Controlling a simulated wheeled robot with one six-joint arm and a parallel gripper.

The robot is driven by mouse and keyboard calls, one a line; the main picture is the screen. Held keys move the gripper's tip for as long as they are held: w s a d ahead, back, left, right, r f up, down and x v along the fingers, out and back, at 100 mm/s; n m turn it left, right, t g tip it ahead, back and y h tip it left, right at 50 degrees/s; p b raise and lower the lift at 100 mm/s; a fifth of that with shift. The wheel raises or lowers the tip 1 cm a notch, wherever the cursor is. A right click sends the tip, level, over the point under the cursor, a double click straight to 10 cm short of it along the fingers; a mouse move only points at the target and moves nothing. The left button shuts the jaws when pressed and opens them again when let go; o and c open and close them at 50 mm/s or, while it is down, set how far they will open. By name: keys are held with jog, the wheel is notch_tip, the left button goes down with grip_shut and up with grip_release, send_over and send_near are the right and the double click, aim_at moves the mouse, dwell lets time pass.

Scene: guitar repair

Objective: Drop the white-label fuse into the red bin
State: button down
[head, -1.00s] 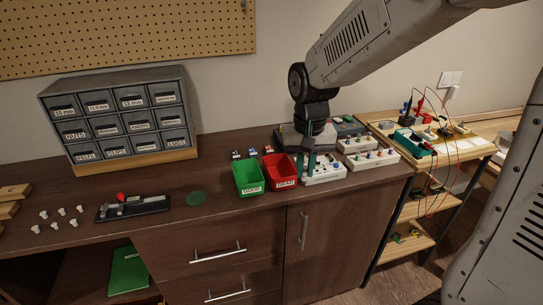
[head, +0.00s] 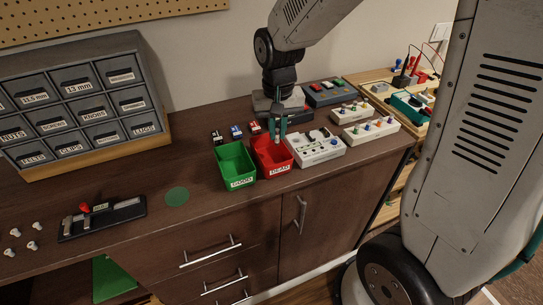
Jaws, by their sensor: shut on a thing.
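The red bin (head: 273,163), labelled DEAD, stands near the front edge of the bench. My gripper (head: 277,137) points down over the back part of this bin. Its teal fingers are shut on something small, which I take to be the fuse. The fuse and its label are too small and too hidden between the fingers to make out. The fingertips are at or just above the height of the bin's rim; I cannot tell exactly.
A green bin (head: 236,163), labelled GOOD, stands directly left of the red one. A white box with knobs (head: 318,148) is close on the right. Small labelled blocks (head: 236,131) sit behind the bins. A drawer cabinet (head: 80,100) stands at the left. Bench around the green disc (head: 177,197) is clear.

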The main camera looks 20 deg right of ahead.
jog(key=shift+f, duration=0.85)
jog(key=c, duration=1.4)
grip_release()
jog(key=shift+r, duration=0.1)
notch_tip(320, 180, up, 8)
jog(key=shift+f, duration=0.15)
